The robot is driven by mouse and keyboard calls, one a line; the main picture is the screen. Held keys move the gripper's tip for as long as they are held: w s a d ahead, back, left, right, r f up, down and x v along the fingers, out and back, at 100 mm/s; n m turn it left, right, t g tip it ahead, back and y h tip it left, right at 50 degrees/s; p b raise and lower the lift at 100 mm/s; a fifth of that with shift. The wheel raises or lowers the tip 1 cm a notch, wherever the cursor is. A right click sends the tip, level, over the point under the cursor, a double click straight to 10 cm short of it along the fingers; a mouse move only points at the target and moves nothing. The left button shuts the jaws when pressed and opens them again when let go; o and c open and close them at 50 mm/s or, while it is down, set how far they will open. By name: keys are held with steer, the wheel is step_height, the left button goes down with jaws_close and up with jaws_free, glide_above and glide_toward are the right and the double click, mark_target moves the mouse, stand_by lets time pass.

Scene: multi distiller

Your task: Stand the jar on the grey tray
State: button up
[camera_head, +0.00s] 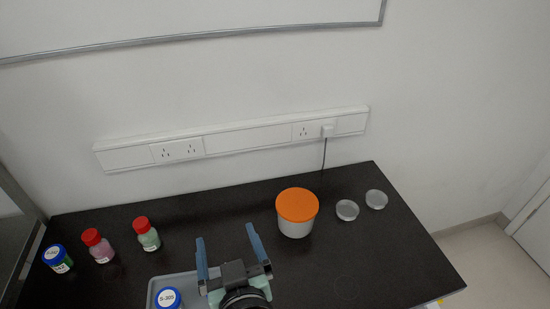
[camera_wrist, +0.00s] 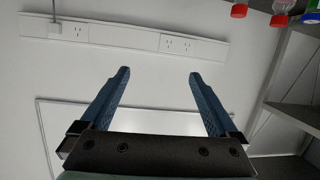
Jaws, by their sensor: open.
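The grey tray (camera_head: 183,281) lies at the front of the black table, partly cut off by the lower edge of the head view and partly hidden by my gripper. A jar with a blue lid marked like "S-305" (camera_head: 168,299) is on it at the left; its body is mostly out of view. Another blue-lidded jar (camera_head: 57,259) with a green body stands at the table's far left. My gripper (camera_head: 225,236) is open and empty, above the tray's right part. In the wrist view its fingers (camera_wrist: 159,76) are spread with only wall and board behind them.
Two red-capped bottles, one pink (camera_head: 99,248) and one green (camera_head: 148,236), stand left of centre. A white tub with an orange lid (camera_head: 296,215) stands right of my gripper, with two clear dishes (camera_head: 347,210) beyond. The table's right front is clear.

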steer(key=w+d+r+m+t+h, duration=0.1)
steer(key=w+r+t, duration=0.15)
steer(key=r, duration=0.65)
steer(key=w+d+r+t, duration=0.2)
steer(key=r+t, duration=0.1)
steer(key=r, duration=0.7)
steer(key=s+d+r+m+t+h, duration=0.1)
steer(key=s+d+r+t, duration=0.1)
steer(key=r, duration=0.7)
steer(key=s+d+r+m+t+h, duration=0.1)
steer(key=s+d+r+t+h, duration=0.1)
steer(key=s+r, duration=0.3)
steer(key=s+d+r+m+t+h, duration=0.1)
steer(key=s+d+r+t, duration=0.1)
steer(key=r, duration=1.1)
steer(key=shift+s+r+m+t, duration=0.2)
steer(key=shift+s+m+t, duration=0.1)
steer(key=shift+s+t, duration=0.5)
steer(key=shift+w, duration=0.2)
